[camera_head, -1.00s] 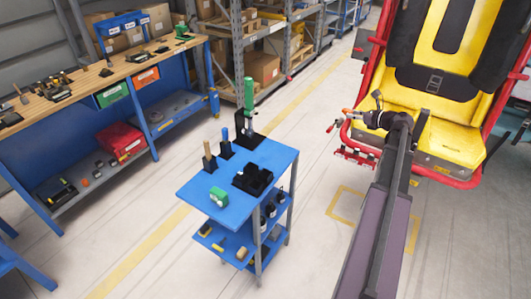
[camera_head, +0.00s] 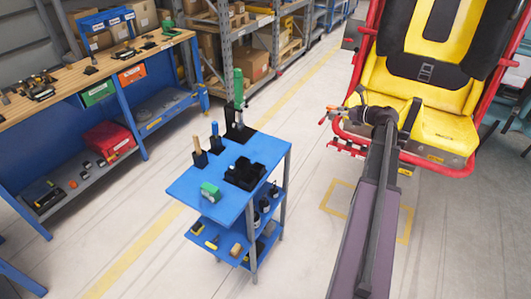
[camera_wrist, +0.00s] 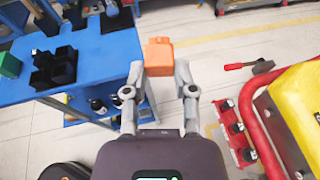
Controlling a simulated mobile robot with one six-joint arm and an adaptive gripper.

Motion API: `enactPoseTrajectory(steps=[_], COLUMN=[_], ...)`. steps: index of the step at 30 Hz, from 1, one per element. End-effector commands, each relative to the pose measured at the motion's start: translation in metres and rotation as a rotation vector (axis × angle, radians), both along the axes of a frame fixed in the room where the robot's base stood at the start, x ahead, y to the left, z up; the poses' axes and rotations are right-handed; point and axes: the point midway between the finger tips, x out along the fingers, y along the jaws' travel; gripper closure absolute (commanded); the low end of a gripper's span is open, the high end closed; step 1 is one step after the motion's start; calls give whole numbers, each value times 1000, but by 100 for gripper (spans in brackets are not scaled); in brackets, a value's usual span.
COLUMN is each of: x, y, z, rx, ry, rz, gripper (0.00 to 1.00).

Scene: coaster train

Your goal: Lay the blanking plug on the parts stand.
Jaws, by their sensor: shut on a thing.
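An orange block-like part, which I take as the blanking plug (camera_wrist: 158,57), is between the two fingers of my gripper (camera_wrist: 160,74) in the wrist view. My gripper (camera_head: 326,115) is shut on it and holds it up in the air. The blue parts stand (camera_head: 190,187) is left of my gripper in the head view. Its top (camera_wrist: 110,55) lies left of the plug in the wrist view, with the plug overlapping its right edge in the picture. The fingers hide the plug's lower sides.
A black tray (camera_head: 245,172), a green block (camera_head: 210,191) and upright tools in black holders occupy the stand's top. A yellow seat (camera_head: 420,100) with a red frame (camera_head: 345,135) is close to my arm on the right. A workbench (camera_head: 60,88) stands at the left.

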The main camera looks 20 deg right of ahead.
Motion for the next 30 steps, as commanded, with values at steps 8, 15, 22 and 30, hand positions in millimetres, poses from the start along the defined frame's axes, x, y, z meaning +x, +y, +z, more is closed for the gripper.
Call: enactPoseTrajectory(steps=[8, 15, 22, 30], x=[2, 3, 3, 3], y=[34, 62, 89, 109], z=[-54, -93, -130, -154], rx=[-1, -1, 0, 0], ry=[0, 0, 0, -1], rz=[65, 123, 176, 219], gripper=[100, 100, 100, 100])
